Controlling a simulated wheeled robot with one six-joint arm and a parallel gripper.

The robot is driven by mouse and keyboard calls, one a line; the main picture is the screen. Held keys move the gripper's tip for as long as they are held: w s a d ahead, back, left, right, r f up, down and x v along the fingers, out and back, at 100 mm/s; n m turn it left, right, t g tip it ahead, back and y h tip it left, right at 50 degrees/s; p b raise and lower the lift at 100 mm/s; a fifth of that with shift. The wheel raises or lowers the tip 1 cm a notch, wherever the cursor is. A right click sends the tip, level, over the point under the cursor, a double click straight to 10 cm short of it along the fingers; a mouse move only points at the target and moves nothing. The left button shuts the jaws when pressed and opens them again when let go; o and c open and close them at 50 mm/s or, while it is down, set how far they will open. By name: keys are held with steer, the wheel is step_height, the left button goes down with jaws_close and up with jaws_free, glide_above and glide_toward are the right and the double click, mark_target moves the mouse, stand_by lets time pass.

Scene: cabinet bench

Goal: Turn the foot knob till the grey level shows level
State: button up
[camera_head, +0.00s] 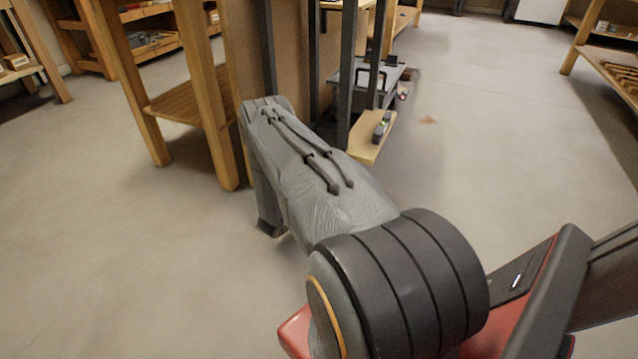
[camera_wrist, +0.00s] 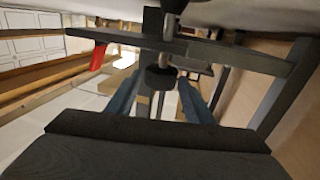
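The grey level (camera_head: 382,127), a small dark grey bar with a green spot, lies on a pale wooden shelf (camera_head: 366,146) beside a dark upright. Its bubble is too small to read. In the wrist view a dark round knob (camera_wrist: 160,78) sits on a thin stem below a dark crossbar (camera_wrist: 235,55). My gripper (camera_wrist: 160,88) has its two blue-grey fingers apart, one on each side of the knob. Narrow gaps seem to show, but contact is hard to judge. In the head view my own arm hides the gripper and knob.
A wooden table (camera_head: 190,105) stands left of my arm, and a grey cart-like unit (camera_head: 365,80) lies beyond the shelf. Dark uprights stand close to my arm. The floor at right is open.

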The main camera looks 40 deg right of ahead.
steer(key=shift+a, duration=0.1)
steer(key=c, duration=0.7)
steer(key=shift+s+n+t+p, duration=0.15)
steer(key=shift+n+t+p, duration=0.15)
steer(key=shift+t+p, duration=0.15)
steer(key=t+p, duration=0.1)
steer(key=n+t+y+p, duration=0.1)
steer(key=shift+s+d+r+n+p, duration=0.15)
steer(key=shift+s+d+n+p, duration=0.05)
steer(key=shift+s+n+p, duration=0.1)
steer(key=n+t+y+p, duration=0.1)
steer(key=t, duration=0.1)
steer(key=n+t+p, duration=0.1)
steer(key=t+p, duration=0.1)
steer(key=shift+s+d+n+y, duration=0.2)
steer(key=shift+n+y, duration=0.1)
steer(key=shift+y, duration=0.1)
steer(key=n+t+y+p, duration=0.2)
steer(key=n+t+y, duration=0.1)
steer(key=t+y, duration=0.1)
steer(key=shift+s+d+n+p, duration=0.25)
steer(key=shift+d+n+p, duration=0.05)
steer(key=shift+p, duration=0.1)
steer(key=shift+d+n+t+y, duration=0.15)
steer(key=shift+n+t+y, duration=0.85)
steer(key=shift+y, duration=0.5)
steer(key=shift+d+n+t+y, duration=0.1)
steer(key=shift+n+t+y, duration=0.55)
steer(key=shift+n+y, duration=0.7)
